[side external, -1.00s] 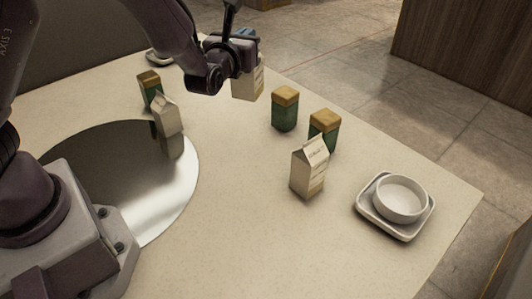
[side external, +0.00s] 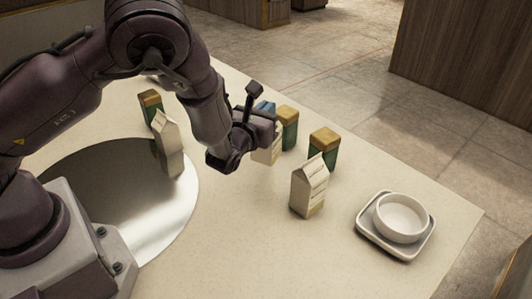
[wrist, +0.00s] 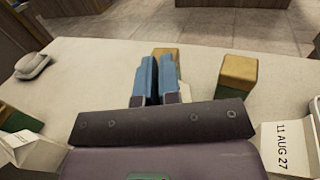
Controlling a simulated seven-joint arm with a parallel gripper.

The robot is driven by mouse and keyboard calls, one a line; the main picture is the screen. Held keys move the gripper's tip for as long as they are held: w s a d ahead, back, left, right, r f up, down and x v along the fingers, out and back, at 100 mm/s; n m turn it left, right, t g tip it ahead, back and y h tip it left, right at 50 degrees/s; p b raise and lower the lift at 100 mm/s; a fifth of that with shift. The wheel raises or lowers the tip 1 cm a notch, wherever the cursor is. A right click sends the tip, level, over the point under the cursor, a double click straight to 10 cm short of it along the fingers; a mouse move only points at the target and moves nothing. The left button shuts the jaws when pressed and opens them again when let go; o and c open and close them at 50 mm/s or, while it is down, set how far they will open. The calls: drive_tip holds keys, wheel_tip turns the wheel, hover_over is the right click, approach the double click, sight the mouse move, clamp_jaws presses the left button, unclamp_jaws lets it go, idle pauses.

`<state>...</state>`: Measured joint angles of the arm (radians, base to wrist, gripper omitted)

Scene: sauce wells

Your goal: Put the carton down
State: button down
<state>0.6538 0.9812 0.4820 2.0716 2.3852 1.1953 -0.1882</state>
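My gripper (side external: 264,118) has blue fingertips and is shut on a white carton (side external: 266,154). The carton is upright, at or just above the counter; I cannot tell whether its base touches. My wrist and gripper hide part of it. In the wrist view the blue fingers (wrist: 157,82) are close together, with a little white showing at them. A green canister with a tan lid (side external: 289,128) stands close behind and to the right of the held carton. A second white carton (side external: 309,190) stands to the right, in front of another canister (side external: 325,145).
A third carton (side external: 167,140) and a canister (side external: 150,104) stand at the left by a round mirror-like plate (side external: 110,190). A white bowl (side external: 402,217) sits on a square tray (side external: 366,231) at the right. The counter front (side external: 270,240) is clear.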

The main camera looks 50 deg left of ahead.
sight(268, 157)
drive_tip(key=shift+f, duration=2.95)
drive_tip(key=c, duration=1.8)
unclamp_jaws()
drive_tip(key=shift+f, duration=0.15)
drive_tip(key=o, duration=0.5)
